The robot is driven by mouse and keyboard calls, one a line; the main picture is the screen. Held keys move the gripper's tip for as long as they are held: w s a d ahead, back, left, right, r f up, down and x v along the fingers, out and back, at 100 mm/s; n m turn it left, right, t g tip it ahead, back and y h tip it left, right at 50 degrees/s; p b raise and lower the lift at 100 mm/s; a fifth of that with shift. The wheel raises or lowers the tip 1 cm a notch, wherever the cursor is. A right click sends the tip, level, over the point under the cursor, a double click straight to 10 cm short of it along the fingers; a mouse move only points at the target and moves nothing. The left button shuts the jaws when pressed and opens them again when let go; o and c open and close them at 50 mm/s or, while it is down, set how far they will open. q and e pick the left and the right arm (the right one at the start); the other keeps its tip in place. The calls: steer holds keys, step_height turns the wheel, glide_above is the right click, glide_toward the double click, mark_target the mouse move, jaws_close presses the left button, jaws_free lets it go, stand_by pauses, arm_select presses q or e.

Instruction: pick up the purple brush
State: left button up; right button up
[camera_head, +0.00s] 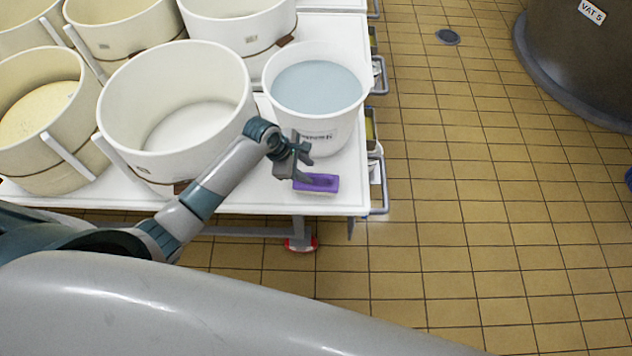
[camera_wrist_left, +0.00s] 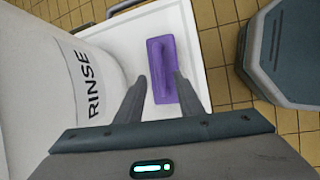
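The purple brush (camera_head: 318,183) lies on the white table top near its front right corner. It also shows in the left wrist view (camera_wrist_left: 161,62), with its raised handle along the middle. My left gripper (camera_head: 299,169) is right at the brush, close to its left end in the head view. In the left wrist view the two fingers (camera_wrist_left: 160,82) are apart, one on each side of the brush's near end. I cannot tell whether they touch it. My right gripper is not in view.
A white bucket (camera_head: 321,126) of bluish liquid, marked RINSE in the wrist view (camera_wrist_left: 95,85), stands close to the gripper. Several round cream tubs (camera_head: 180,70) crowd the table's left. The table edge (camera_head: 345,208) is near the brush. Tiled floor lies right.

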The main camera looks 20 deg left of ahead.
mark_target(316, 181)
arm_select(q)
steer(key=shift+x, duration=1.3)
jaws_close()
